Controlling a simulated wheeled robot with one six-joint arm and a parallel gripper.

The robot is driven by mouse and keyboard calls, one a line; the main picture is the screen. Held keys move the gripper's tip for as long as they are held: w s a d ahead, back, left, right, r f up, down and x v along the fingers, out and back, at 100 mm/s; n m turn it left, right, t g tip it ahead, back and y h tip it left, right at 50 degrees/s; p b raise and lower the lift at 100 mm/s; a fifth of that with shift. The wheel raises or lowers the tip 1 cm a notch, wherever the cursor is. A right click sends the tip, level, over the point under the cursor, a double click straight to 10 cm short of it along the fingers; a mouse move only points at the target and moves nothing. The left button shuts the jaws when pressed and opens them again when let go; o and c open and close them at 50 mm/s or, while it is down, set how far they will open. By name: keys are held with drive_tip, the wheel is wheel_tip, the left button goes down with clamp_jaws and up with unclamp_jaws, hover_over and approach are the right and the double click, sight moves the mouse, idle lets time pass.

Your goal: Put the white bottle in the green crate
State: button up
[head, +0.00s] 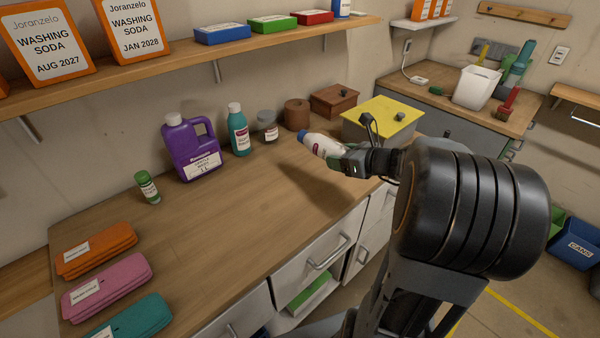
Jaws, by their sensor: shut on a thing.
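The white bottle (318,144) has a blue cap and a dark red label. My gripper (346,158) is shut on its lower end. The bottle is tilted almost on its side, cap to the left, and appears to be held above the wooden counter (230,220), with a shadow below. A green crate (555,224) stands at the far right edge on the floor, partly hidden behind my arm. Its inside is mostly hidden.
A blue crate marked CANS (574,243) stands beside the green crate. A purple jug (190,148), a teal bottle (238,130) and a grey jar (267,125) line the counter's back. Folded cloths (107,285) lie at left. A green object (310,292) shows below the counter.

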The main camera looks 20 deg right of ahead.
drive_tip(key=x, duration=0.5)
drive_tip(key=shift+w+f, duration=0.1)
drive_tip(key=shift+f, duration=0.15)
drive_tip(key=b, duration=0.1)
hover_over(312, 177)
drive_tip(key=s, duration=0.2)
drive_tip(key=f, duration=0.4)
drive_tip(key=shift+w+d+f, duration=0.25)
drive_tip(key=shift+w+a+f, duration=0.2)
drive_tip(key=shift+w+f, duration=0.25)
drive_tip(key=shift+f, duration=0.1)
drive_tip(key=shift+w+f, duration=0.2)
drive_tip(key=shift+f, duration=1.5)
drive_tip(key=shift+f+b, duration=0.1)
drive_tip(key=shift+b, duration=0.2)
drive_tip(key=o, duration=0.9)
